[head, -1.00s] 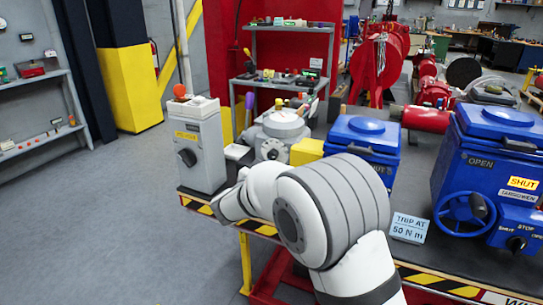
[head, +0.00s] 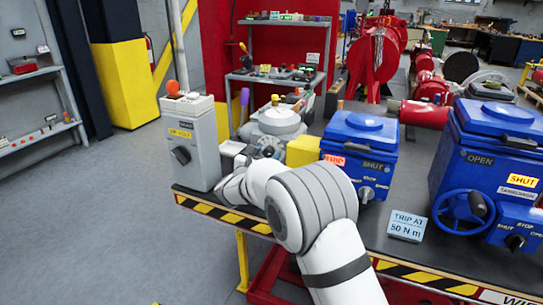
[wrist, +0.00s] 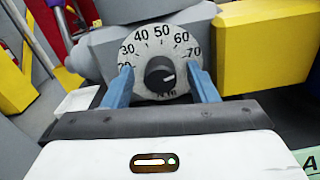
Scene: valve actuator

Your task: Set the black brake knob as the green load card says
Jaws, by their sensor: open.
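In the wrist view a black knob (wrist: 160,75) sits at the middle of a pale round dial (wrist: 161,48) marked 20 to 70, with N m below. A light mark on the knob points right, slightly up, toward the 70 side. My gripper (wrist: 160,70) is open, its two blue fingers left and right of the knob with gaps; I cannot tell how far short of the dial they are. A green card (wrist: 311,162) shows only its corner at lower right, with part of a letter; its setting is not readable.
In the head view a grey box (head: 190,140) with another black knob stands left of my arm. A yellow block (head: 303,151) and two blue actuators (head: 358,150) (head: 490,160) stand right. A light blue card (head: 407,226) reads TRIP AT 50 N m. The left floor is clear.

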